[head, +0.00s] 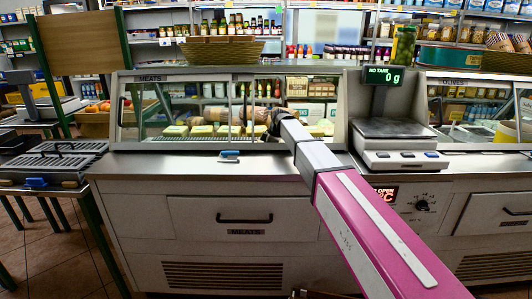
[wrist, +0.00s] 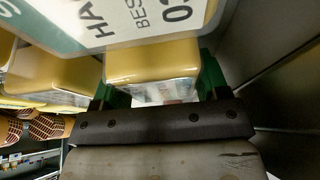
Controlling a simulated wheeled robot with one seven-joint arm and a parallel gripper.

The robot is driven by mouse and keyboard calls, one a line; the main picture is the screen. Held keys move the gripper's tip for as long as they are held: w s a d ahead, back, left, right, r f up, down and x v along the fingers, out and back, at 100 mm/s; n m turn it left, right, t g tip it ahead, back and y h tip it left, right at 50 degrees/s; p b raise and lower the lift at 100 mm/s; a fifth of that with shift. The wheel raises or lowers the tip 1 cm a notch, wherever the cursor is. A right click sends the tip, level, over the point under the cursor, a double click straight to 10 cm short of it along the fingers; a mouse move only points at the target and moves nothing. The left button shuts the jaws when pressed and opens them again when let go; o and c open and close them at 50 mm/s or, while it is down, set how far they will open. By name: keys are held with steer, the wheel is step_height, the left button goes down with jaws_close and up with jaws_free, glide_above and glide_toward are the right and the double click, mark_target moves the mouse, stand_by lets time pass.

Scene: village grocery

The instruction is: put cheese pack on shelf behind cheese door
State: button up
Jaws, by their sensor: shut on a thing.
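In the wrist view my gripper (wrist: 158,88) has its green fingers on either side of a yellow cheese pack (wrist: 152,58) and is shut on it. The gripper's fingers and the held pack cannot be made out there. Yellowish packs (head: 201,130) lie in a row inside the case. I cannot read a cheese label on any door.
More yellow packs (wrist: 70,72) sit close to the left of the held pack in the wrist view. A grey wall (wrist: 270,55) is close on its right. A scale (head: 390,135) stands right of my arm. A small blue-and-white item (head: 229,156) lies on the counter.

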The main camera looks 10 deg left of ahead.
steer(key=o, duration=0.9)
steer(key=shift+f, duration=0.1)
steer(key=v, duration=1.2)
